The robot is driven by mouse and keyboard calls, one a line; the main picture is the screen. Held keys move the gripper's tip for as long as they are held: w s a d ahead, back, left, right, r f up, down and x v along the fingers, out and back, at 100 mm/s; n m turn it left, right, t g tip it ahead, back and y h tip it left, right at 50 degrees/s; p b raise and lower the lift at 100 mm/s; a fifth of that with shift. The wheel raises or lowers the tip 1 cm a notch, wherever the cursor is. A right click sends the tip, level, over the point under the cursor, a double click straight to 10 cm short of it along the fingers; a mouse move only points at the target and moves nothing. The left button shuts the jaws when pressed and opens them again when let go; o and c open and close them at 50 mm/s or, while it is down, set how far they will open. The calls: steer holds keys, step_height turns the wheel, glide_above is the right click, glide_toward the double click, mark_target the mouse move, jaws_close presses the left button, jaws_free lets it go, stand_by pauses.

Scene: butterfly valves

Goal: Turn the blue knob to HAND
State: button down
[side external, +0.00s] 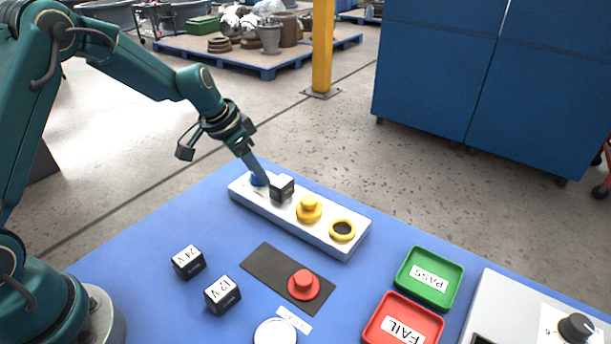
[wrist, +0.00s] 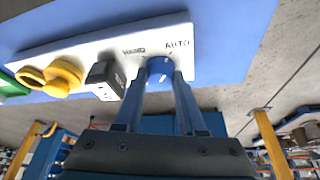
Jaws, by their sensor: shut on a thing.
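The blue knob (side external: 257,180) is at the far left end of the white panel (side external: 325,241) in the side view, mostly hidden by my fingers. In the wrist view the blue knob (wrist: 160,68) sits between my two fingers, close to the printed HAND (wrist: 133,51) and AUTO (wrist: 177,44) labels. My gripper (side external: 259,180) points down at the knob and is shut on it. In the wrist view the fingertips of my gripper (wrist: 159,76) lie on either side of it. Small white marks show on the knob, but I cannot tell clearly which label it points to.
A black cube (side external: 282,189) stands right beside the knob on the panel. Beyond it are a yellow button (side external: 309,208) and a yellow ring (side external: 342,230). A red button (side external: 304,284), two labelled cubes (side external: 189,262), a green tray (side external: 430,278) and a red tray (side external: 403,323) lie in front.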

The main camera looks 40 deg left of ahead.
steer(key=n, duration=0.2)
steer(key=n+y, duration=0.1)
steer(key=shift+d+n+y, duration=0.15)
steer(key=shift+n+y, duration=0.15)
steer(key=shift+n, duration=0.1)
steer(key=n, duration=0.2)
steer(key=n+y, duration=0.1)
steer(key=n, duration=0.1)
steer(key=shift+w+d+y, duration=0.1)
steer(key=shift+y, duration=0.2)
steer(key=n+g+y, duration=0.1)
steer(key=n, duration=0.2)
steer(key=n+y, duration=0.1)
steer(key=n, duration=0.2)
steer(key=shift+d+n+g, duration=0.1)
steer(key=shift+n+g, duration=0.2)
steer(key=shift+g, duration=0.1)
steer(key=c, duration=0.5)
jaws_free()
steer(key=shift+r, duration=0.15)
steer(key=v, duration=0.5)
